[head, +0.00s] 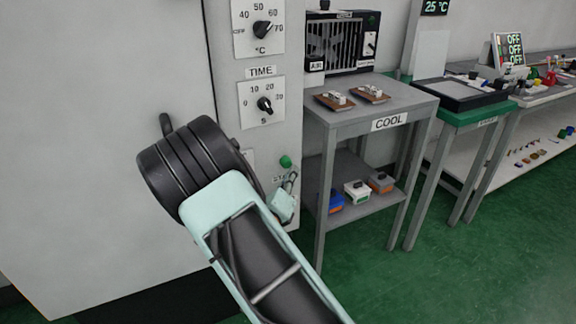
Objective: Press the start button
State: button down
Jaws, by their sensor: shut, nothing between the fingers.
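The green start button (285,161) is on the right part of the grey machine's front panel, below the time dial. A label under it shows only its first letters; the rest is hidden behind my gripper. My gripper (291,178) is shut and empty. Its dark fingers are just below and slightly right of the button in the picture. I cannot tell how far they are from the panel. My arm hides part of the panel left of the button.
The temperature dial (262,29) and time dial (265,104) are above the button. A grey table labelled COOL (388,97) stands close on the right, with two small brown boards (334,101) on top. Green floor (500,260) is clear at the lower right.

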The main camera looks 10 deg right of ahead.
jog(key=shift+w+a, duration=0.1)
jog(key=shift+w, duration=0.3)
jog(key=shift+w+a+p, duration=0.2)
jog(key=shift+w+p, duration=0.15)
jog(key=shift+w, duration=0.2)
dwell(0.8)
dwell(0.3)
jog(key=shift+s+d+p, duration=0.3)
jog(key=shift+s+p, duration=0.1)
jog(key=shift+s, duration=0.55)
jog(key=shift+s, duration=0.1)
jog(key=s, duration=0.1)
jog(key=s+d+p, duration=0.1)
jog(key=s, duration=0.2)
jog(key=shift+s+d+p, duration=0.25)
jog(key=shift+s+p, duration=0.05)
